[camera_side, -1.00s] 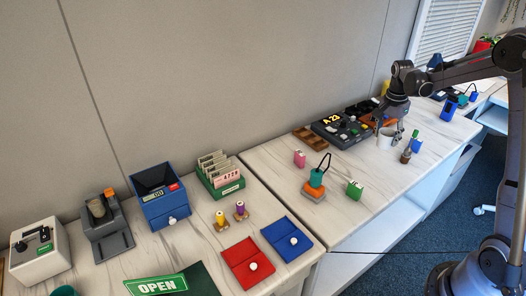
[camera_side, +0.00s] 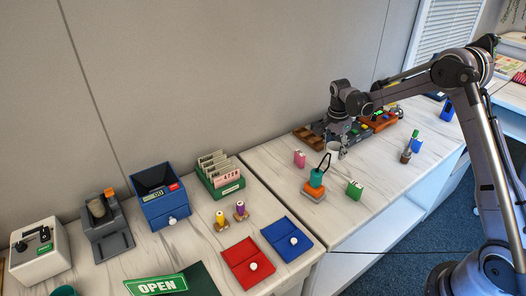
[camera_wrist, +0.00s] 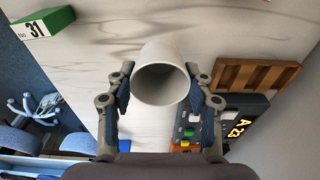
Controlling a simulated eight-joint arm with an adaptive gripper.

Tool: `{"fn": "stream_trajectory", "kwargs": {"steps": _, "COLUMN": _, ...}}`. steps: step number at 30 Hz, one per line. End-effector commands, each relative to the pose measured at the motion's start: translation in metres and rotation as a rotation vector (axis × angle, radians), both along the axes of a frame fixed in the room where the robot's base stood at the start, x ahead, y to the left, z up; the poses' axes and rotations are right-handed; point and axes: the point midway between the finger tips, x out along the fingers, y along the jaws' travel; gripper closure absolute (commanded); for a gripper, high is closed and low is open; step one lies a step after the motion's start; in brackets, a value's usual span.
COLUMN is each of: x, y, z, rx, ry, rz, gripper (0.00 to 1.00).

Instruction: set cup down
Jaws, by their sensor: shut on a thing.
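A white cup (camera_wrist: 163,80) is between the two fingers of my gripper (camera_wrist: 163,92) in the wrist view, with its open mouth toward the camera. The gripper is shut on the cup's sides. In the side view my gripper (camera_side: 338,138) is over the right counter, and the cup (camera_side: 333,149) shows partly below it, beside the dark console. I cannot tell whether the cup's base touches the counter.
The console with the A 23 display (camera_wrist: 236,122) and a brown wooden tray (camera_wrist: 258,75) are close on one side. Bare counter (camera_side: 390,185) lies to the right.

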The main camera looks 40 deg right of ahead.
Motion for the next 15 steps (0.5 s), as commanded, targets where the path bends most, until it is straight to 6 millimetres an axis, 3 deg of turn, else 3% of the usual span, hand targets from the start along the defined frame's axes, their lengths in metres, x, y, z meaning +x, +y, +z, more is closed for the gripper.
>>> {"fn": "stream_trajectory", "kwargs": {"steps": 11, "x": 0.001, "y": 0.001, "z": -0.038, "rx": 0.0, "ry": 0.0, "rz": 0.0, "gripper": 0.81}}
{"fn": "stream_trajectory", "kwargs": {"steps": 15, "x": 0.001, "y": 0.001, "z": -0.041, "rx": 0.0, "ry": 0.0, "rz": 0.001, "gripper": 0.81}}
